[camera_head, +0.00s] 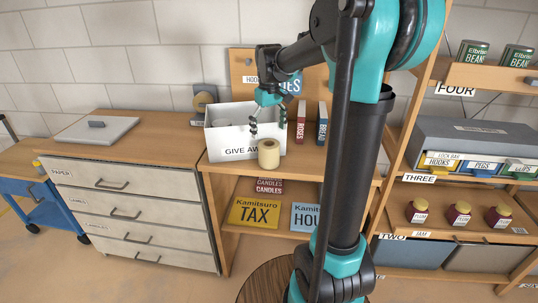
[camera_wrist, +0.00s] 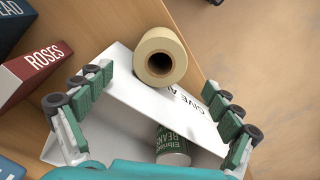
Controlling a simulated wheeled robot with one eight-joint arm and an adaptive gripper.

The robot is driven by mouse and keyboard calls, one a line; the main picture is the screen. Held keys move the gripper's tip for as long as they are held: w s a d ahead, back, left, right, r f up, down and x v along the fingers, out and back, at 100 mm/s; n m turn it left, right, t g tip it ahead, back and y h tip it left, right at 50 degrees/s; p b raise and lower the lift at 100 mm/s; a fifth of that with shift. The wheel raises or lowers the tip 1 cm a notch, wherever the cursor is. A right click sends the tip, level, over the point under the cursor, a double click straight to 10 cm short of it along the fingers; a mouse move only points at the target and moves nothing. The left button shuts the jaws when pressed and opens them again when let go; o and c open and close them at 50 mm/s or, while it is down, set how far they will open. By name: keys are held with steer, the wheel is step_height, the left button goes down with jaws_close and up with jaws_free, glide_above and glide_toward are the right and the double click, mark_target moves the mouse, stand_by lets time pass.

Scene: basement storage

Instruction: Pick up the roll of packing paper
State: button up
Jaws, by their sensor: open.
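The roll of packing paper (camera_head: 268,154) is a cream roll with a hollow core. It stands upright near the front edge of the wooden bench top, in front of a white box (camera_head: 228,143) marked GIVE AWAY. In the wrist view the roll (camera_wrist: 176,46) shows its dark core beyond the box wall. My gripper (camera_head: 268,124) is open and empty, pointing down above the box and roll. In the wrist view its two green-padded fingers (camera_wrist: 157,84) are spread wide, with the roll between and beyond their tips. I see no contact with the roll.
Red ROSES (camera_head: 301,122) and blue BREAD (camera_head: 322,124) books stand right of the box. A drawer cabinet (camera_head: 130,215) is at left; shelves with jars (camera_head: 459,213) and bins are at right.

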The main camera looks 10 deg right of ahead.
mark_target(269, 143)
steer(key=shift+f, duration=3.05)
steer(key=shift+c, duration=0.6)
steer(key=c, duration=1.2)
